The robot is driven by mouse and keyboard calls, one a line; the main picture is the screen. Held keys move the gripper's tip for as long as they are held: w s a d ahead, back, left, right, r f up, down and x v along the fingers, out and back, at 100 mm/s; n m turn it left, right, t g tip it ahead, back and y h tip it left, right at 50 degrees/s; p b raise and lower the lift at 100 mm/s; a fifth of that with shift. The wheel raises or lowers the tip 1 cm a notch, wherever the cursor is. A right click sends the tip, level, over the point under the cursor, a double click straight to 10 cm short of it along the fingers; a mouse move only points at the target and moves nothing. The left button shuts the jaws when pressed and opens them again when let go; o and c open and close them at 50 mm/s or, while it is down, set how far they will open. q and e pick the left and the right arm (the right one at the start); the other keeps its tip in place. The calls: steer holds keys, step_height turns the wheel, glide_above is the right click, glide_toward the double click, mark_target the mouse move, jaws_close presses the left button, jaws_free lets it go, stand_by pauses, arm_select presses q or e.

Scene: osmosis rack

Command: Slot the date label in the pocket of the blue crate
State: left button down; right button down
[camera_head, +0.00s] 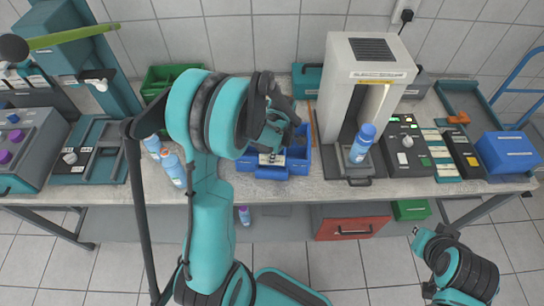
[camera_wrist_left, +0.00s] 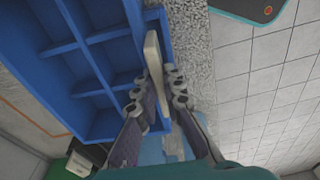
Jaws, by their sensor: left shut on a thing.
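The blue crate (camera_head: 302,160) stands on the bench left of the white machine, partly hidden by my left arm. In the left wrist view its compartments (camera_wrist_left: 85,45) fill the upper left. My left gripper (camera_head: 271,152) is over the crate's front side. In the wrist view the left gripper (camera_wrist_left: 158,92) is shut on a thin pale plate, the date label (camera_wrist_left: 154,65). The label stands on edge along the crate's outer wall; I cannot tell whether it touches the pocket, which is hidden. My right arm shows at the lower right; its fingers are not clear.
A white machine (camera_head: 346,95) with a blue-capped bottle (camera_head: 361,143) stands right of the crate. A green crate (camera_head: 160,78) is behind my left arm. A blue box (camera_head: 508,152) is at the far right.

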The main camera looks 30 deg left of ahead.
arm_select(q)
steer(key=shift+r, duration=0.15)
steer(key=c, duration=1.6)
jaws_free()
steer(key=shift+o, duration=0.2)
step_height(320, 180, up, 12)
steer(key=d, duration=0.1)
steer(key=shift+w, duration=0.3)
steer(key=shift+d, duration=0.15)
